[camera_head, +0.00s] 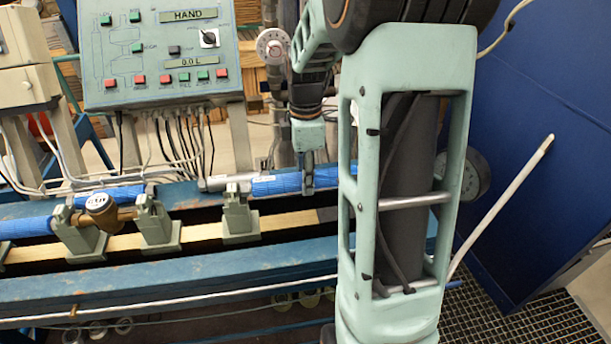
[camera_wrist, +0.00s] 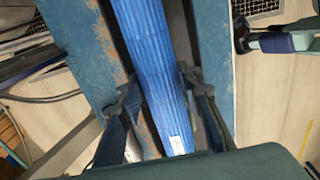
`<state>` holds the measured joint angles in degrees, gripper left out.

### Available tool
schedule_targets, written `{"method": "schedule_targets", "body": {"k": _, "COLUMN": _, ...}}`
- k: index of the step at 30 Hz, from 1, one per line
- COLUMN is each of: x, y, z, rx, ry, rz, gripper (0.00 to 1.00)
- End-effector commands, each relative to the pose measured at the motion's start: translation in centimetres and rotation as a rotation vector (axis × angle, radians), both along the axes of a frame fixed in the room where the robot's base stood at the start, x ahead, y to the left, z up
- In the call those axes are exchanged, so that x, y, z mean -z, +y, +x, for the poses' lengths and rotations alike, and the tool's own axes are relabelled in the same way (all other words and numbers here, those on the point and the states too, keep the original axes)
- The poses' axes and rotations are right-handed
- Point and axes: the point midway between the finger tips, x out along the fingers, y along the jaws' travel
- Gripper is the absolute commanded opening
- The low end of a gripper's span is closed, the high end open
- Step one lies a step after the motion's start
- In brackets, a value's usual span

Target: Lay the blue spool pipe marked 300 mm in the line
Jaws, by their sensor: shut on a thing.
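My gripper (camera_head: 308,178) is shut on a blue ribbed spool pipe (camera_head: 277,186) above the bench trough. In the wrist view the pipe (camera_wrist: 155,65) runs between the two fingers (camera_wrist: 160,88). A small white label (camera_wrist: 176,144) shows on it, too small to read. In the head view a silver end piece (camera_head: 224,182) lies just left of the held pipe, by the right grey-green support (camera_head: 239,215). The pipe's right part is hidden behind my arm. A brass meter (camera_head: 98,203) with a pale dial sits on the line to the left.
More blue pipe (camera_head: 27,227) lies left of the meter, and another (camera_head: 110,192) behind it. Supports (camera_head: 160,230) stand along the blue bench (camera_head: 190,285). A control panel (camera_head: 160,55) with hanging cables stands behind. A blue cabinet (camera_head: 545,130) and a slanted white bar (camera_head: 505,200) are at right.

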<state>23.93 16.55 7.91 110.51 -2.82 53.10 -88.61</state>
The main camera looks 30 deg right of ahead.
Motion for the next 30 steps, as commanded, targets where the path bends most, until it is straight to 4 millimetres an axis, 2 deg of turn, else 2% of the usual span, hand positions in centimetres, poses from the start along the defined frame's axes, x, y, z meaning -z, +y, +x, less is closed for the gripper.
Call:
{"method": "schedule_targets", "body": {"k": 16, "x": 0.3, "y": 0.0, "z": 0.1, "rx": 0.0, "ry": -0.002, "rz": -0.001, "gripper": 0.0}}
{"method": "schedule_targets", "body": {"k": 30, "x": 2.4, "y": 0.0, "z": 0.1, "rx": 0.0, "ry": -0.002, "rz": -0.001, "gripper": 0.0}}
